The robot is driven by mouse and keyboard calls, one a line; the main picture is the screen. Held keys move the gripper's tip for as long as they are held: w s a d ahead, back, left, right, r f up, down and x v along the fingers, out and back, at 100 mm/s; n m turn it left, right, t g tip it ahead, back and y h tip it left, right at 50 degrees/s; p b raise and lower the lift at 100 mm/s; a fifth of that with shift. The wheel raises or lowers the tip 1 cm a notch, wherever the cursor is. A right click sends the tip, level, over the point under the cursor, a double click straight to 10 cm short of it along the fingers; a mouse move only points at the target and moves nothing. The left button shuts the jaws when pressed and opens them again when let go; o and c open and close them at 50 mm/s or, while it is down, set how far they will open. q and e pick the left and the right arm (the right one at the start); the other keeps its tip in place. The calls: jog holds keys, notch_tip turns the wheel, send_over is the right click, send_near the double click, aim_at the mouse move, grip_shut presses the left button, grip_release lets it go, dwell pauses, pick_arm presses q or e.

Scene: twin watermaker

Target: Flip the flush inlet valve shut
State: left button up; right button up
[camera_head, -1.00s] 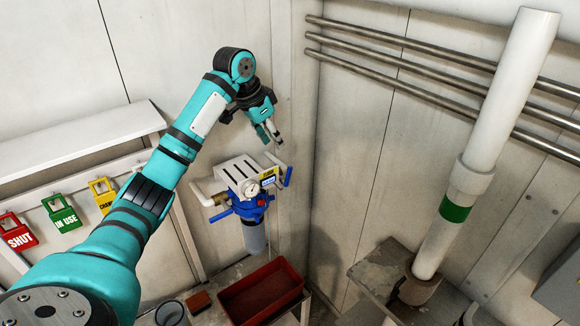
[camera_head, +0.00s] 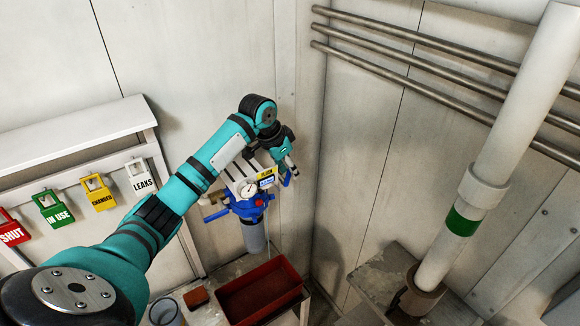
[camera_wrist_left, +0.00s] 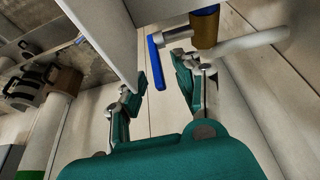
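The filter unit has a white slotted bracket (camera_head: 240,177), a round gauge (camera_head: 248,190), a yellow label (camera_head: 266,174) and a blue head over a grey bowl (camera_head: 255,237). A blue valve lever (camera_head: 286,180) shows at its right side. My left gripper (camera_head: 291,169) is at that side, close to the lever and partly covering the bracket. In the left wrist view, my left gripper (camera_wrist_left: 161,68) is open. The blue lever (camera_wrist_left: 156,63) lies in the gap between its fingers, with a brass body (camera_wrist_left: 205,30) beyond. Contact cannot be told. My right gripper is not in view.
A red tray (camera_head: 258,292) stands below the filter. Coloured tags hang at the left, including LEAKS (camera_head: 142,178) and IN USE (camera_head: 54,208). A thick white pipe (camera_head: 510,110) rises at the right. The bracket edge (camera_wrist_left: 120,45) is close beside the left fingers.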

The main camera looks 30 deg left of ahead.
pick_arm(q)
jog(key=shift+c, duration=0.4)
jog(key=shift+c, duration=1.1)
grip_shut()
jog(key=shift+s+a+f+t+b, duration=0.15)
jog(key=shift+s+f+t+b, duration=0.1)
jog(key=shift+t+b, duration=0.15)
jog(key=shift+s+a+t+h+b, duration=0.1)
jog(key=shift+s+t+h+b, duration=0.3)
jog(key=shift+t+b, duration=0.35)
jog(key=shift+s+a+r+t, duration=0.1)
jog(key=shift+s+r+t, duration=0.1)
jog(key=shift+t, duration=0.15)
jog(key=shift+w+r, duration=0.1)
jog(key=shift+o, duration=1.5)
grip_release()
